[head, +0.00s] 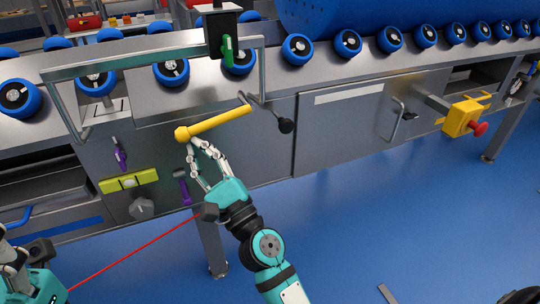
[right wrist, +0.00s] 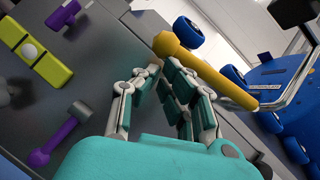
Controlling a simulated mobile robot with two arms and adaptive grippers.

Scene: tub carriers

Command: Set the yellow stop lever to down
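The yellow stop lever (head: 220,122) is a thick bar with a rounded knob at its left end, on the grey front panel under the rollers. It tilts up slightly to the right in the head view. It also shows at the top of the right wrist view (right wrist: 210,75). My right gripper (head: 200,147) is just below the knob end, its fingers pointing up at the lever. A gap shows between the fingers, and nothing is held. Whether a fingertip touches the lever I cannot tell. My left gripper (head: 14,262) is partly cut off at the lower left; its fingers are unclear.
A yellow-green box with a button (head: 129,181), purple levers (head: 183,187) and a grey knob (head: 142,208) sit left of my right gripper. A black-ended lever (head: 285,125) is close on the right. A red emergency button (head: 478,129) is further right. Blue floor (head: 400,220) is open.

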